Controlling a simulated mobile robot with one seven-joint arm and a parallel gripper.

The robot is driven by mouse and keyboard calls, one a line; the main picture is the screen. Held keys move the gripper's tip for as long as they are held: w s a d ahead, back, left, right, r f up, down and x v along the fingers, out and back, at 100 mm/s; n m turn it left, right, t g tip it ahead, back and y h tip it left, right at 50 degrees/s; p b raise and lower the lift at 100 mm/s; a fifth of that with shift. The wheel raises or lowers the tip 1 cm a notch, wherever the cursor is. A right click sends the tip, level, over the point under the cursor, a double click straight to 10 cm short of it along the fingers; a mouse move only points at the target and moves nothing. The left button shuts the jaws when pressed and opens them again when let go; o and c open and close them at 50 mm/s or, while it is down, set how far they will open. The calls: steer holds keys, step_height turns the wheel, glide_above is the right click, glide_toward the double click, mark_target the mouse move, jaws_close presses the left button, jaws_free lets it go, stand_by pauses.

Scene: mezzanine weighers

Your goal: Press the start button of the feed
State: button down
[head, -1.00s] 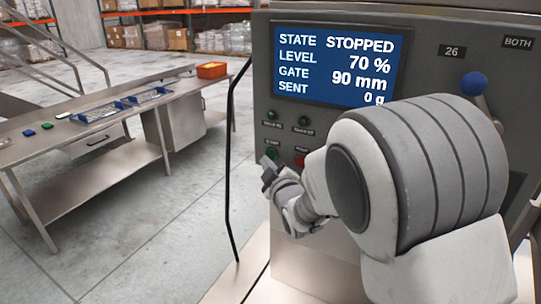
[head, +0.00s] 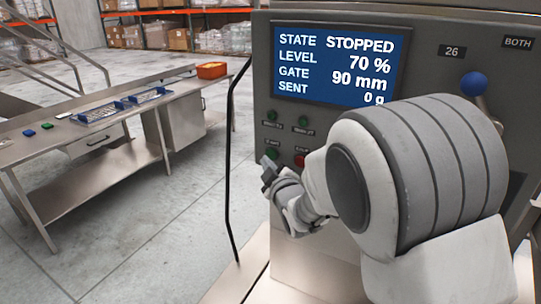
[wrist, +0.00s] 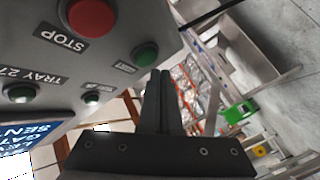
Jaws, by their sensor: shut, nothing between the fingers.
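The feed's grey control panel (head: 262,90) stands in front of me, its blue screen (head: 338,65) reading STOPPED, 70 %, 90 mm and 0 g. The green start button (head: 271,153) is low at its left, beside the red stop button (head: 299,160). In the wrist view the green start button (wrist: 145,55) lies just beyond my fingertips, with the red STOP button (wrist: 92,16) to its left. My gripper (head: 267,171) is shut and empty, just below the green button in the head view. I cannot tell whether the fingertips (wrist: 160,73) touch the panel.
Two more green buttons (head: 303,122) sit above the start button. A blue-knobbed lever (head: 474,84) is at the panel's right. A steel bench (head: 75,151) with blue trays stands at left, with open floor between.

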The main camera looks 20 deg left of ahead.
steer(key=shift+w+b, duration=0.2)
steer(key=shift+b, duration=0.15)
steer(key=shift+w, duration=0.25)
steer(key=shift+w+b, duration=0.45)
steer(key=shift+b, duration=0.05)
stand_by(0.6)
steer(key=shift+s, duration=0.1)
steer(key=shift+s+b, duration=0.7)
steer(key=shift+s, duration=0.05)
steer(key=shift+s, duration=0.1)
